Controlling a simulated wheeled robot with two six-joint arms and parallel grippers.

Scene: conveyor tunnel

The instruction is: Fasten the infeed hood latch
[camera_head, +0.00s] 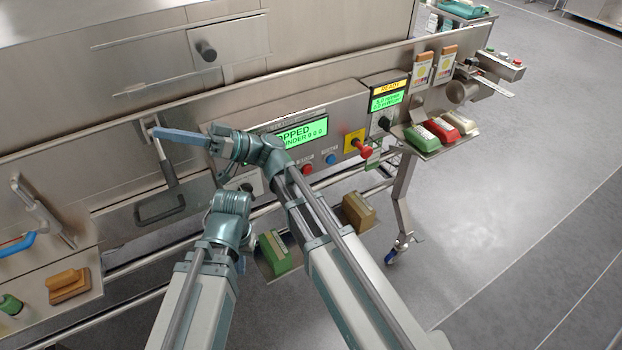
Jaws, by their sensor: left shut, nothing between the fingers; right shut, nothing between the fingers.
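A dark grey lever (168,166) hangs on the hood front below a small bracket (149,124); I take it for the infeed hood latch, though no label shows. A dark looped handle (160,208) is at its lower end. My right gripper (157,133) reaches left across the panel with its long blue-grey fingers shut and empty. Their tips are by the lever's top; I cannot tell whether they touch. My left gripper (229,180) is further right and lower, close to the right wrist. It is shut and empty, its fingers mostly hidden.
A blue handle (18,245) sits on a bracket at the far left. The control panel has a green screen (295,132) and a red knob (365,152). A shelf (425,140) holds coloured blocks. Open floor (500,220) lies to the right.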

